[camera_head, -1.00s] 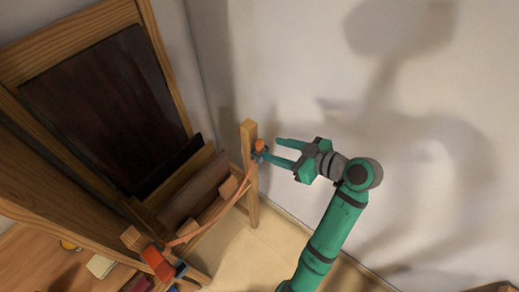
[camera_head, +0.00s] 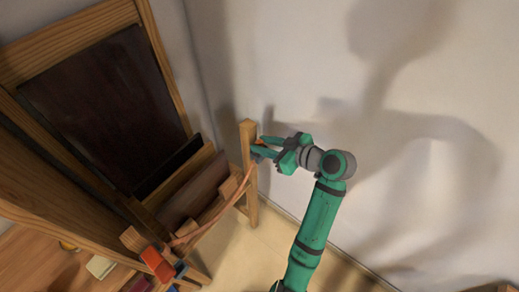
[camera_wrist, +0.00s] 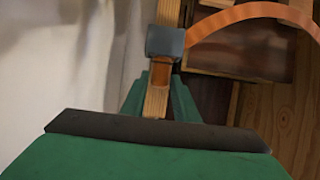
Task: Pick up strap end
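An orange-brown strap (camera_head: 213,221) runs from an orange piece (camera_head: 158,264) at lower left to an upright wooden post (camera_head: 250,185). Its end, with a blue-grey block (camera_wrist: 165,43), is at the post's upper part; the strap (camera_wrist: 240,13) curves off to the upper right in the wrist view. My green gripper (camera_head: 262,148) has its fingertips at the strap end and covers much of it in the head view. In the wrist view my gripper's fingers (camera_wrist: 160,78) are apart, either side of the post, with the block just beyond their tips. Contact cannot be told.
A wooden frame with a dark panel (camera_head: 100,110) and wooden ledges stands to the left. A pale wall (camera_head: 330,60) is behind and right of the post. Small items lie at lower left. The floor right of the post is clear.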

